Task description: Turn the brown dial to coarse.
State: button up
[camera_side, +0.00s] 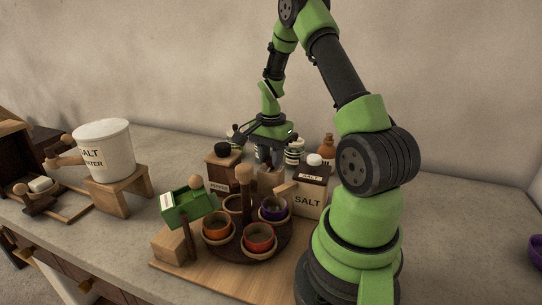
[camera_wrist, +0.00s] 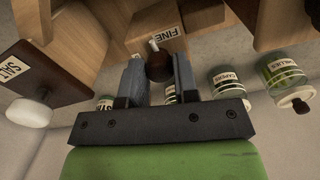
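The brown dial (camera_wrist: 159,66) shows in the wrist view as a dark rounded knob by a wooden block (camera_wrist: 146,20) with a "FINE" label. No "COARSE" label is readable. My gripper (camera_wrist: 159,74) has its two grey fingers on either side of the dial, with their tips very close to it. I cannot tell whether they press on it. In the side view my gripper (camera_side: 270,160) points down behind the round rack, and the dial is hidden there.
A round dark rack (camera_side: 280,240) with several coloured cups stands in front of my gripper. A pepper box (camera_side: 224,172) is to its left and a salt box (camera_side: 309,197) to its right. Several jars, one labelled capers (camera_wrist: 229,82), stand behind. A white salt water pot (camera_side: 105,150) stands far left.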

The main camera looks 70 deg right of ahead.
jog(key=shift+n, duration=0.3)
jog(key=n, duration=0.3)
jog(key=shift+n, duration=0.3)
jog(key=n, duration=1.3)
jog(key=shift+n, duration=0.3)
dwell(0.3)
jog(key=o, duration=0.9)
jog(key=shift+o, duration=0.2)
jog(key=shift+r, duration=0.1)
